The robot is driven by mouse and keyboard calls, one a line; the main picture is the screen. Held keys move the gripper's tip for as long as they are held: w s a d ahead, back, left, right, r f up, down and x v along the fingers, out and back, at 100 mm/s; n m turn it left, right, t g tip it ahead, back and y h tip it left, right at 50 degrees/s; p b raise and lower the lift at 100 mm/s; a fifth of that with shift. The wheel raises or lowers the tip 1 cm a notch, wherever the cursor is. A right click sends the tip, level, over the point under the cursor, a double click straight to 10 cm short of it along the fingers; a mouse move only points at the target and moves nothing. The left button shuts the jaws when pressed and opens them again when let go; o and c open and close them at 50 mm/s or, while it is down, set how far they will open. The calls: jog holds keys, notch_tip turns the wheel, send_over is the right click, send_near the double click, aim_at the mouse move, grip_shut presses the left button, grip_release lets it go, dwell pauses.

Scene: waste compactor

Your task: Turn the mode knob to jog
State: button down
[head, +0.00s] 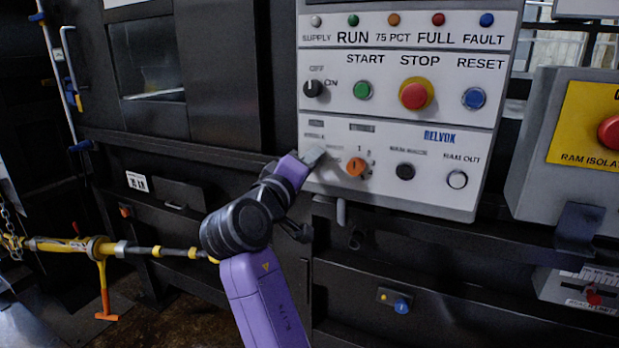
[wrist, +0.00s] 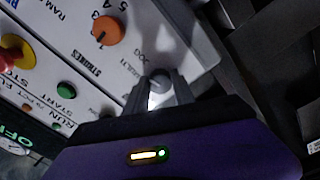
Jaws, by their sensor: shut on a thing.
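The control panel (head: 330,117) is a white upright face with rows of lamps, buttons and knobs. My gripper (head: 312,156) is at the panel's lower left and hides the mode knob in the head view. In the wrist view my gripper (wrist: 159,92) has its two grey fingers on either side of the grey mode knob (wrist: 158,76), shut on it. The words MULTI and JOG are printed beside this knob. Which mark the knob points to cannot be told.
An orange strokes knob (head: 357,167) sits just right of my gripper. Also on the panel are a black supply knob (head: 313,88), a green start button (head: 362,90) and a red stop button (head: 413,95). A grey box with a red isolator (head: 610,133) stands to the right.

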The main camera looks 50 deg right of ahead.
jog(key=shift+f+m+b, duration=0.2)
jog(key=shift+m+b, duration=1.15)
jog(key=shift+m, duration=0.25)
jog(key=c, duration=1.1)
grip_release()
jog(key=shift+r, duration=0.15)
jog(key=shift+o, duration=0.2)
jog(key=v, duration=0.8)
jog(key=shift+b, duration=0.45)
jog(key=shift+w, duration=0.1)
